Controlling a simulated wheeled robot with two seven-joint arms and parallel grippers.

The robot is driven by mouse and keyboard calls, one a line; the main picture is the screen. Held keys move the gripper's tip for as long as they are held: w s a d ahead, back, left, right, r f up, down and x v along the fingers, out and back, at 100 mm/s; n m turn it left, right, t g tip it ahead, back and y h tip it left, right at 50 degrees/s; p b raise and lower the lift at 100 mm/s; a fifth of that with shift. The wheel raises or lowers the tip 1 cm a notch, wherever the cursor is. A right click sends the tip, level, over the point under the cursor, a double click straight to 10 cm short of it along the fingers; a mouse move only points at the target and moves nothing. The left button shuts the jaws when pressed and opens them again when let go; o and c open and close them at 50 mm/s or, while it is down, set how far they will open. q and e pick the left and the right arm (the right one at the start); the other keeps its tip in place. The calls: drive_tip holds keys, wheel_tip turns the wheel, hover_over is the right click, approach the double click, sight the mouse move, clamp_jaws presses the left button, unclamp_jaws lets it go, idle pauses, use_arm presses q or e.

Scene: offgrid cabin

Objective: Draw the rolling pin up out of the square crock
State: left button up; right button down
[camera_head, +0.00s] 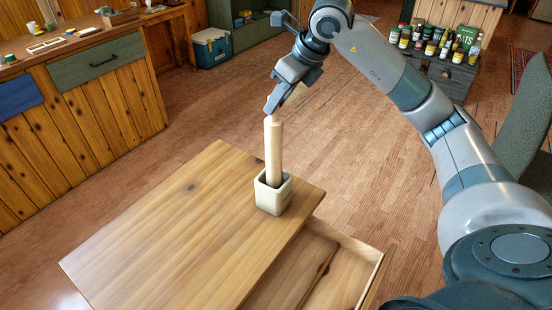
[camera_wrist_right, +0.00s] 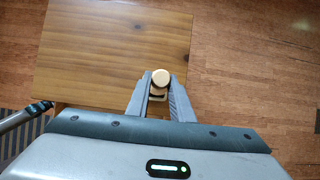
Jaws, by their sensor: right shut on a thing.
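The pale wooden rolling pin (camera_head: 274,152) stands upright in the square cream crock (camera_head: 273,197), its lower end hidden inside. The crock stands near the right edge of the wooden tabletop (camera_head: 180,235). My right gripper (camera_head: 272,110) is at the pin's upper end, above the crock. In the right wrist view, its two fingers (camera_wrist_right: 160,88) are shut on the pin, whose round end (camera_wrist_right: 160,78) shows between them. The crock is mostly hidden below the pin there. My left gripper is not in view.
An open drawer (camera_head: 345,268) juts out below the tabletop's right side. The tabletop left of the crock is bare. A wooden counter (camera_head: 85,110) stands at the left, a blue cooler (camera_head: 211,48) at the back, and several bottles (camera_head: 435,40) at the back right.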

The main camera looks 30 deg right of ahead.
drive_tip(key=shift+r, duration=0.45)
drive_tip(key=shift+r+p, duration=1.05)
drive_tip(key=shift+r, duration=0.65)
drive_tip(key=shift+r+p, duration=1)
drive_tip(key=shift+r, duration=0.65)
drive_tip(key=shift+r+p, duration=0.95)
drive_tip(key=shift+r, duration=0.5)
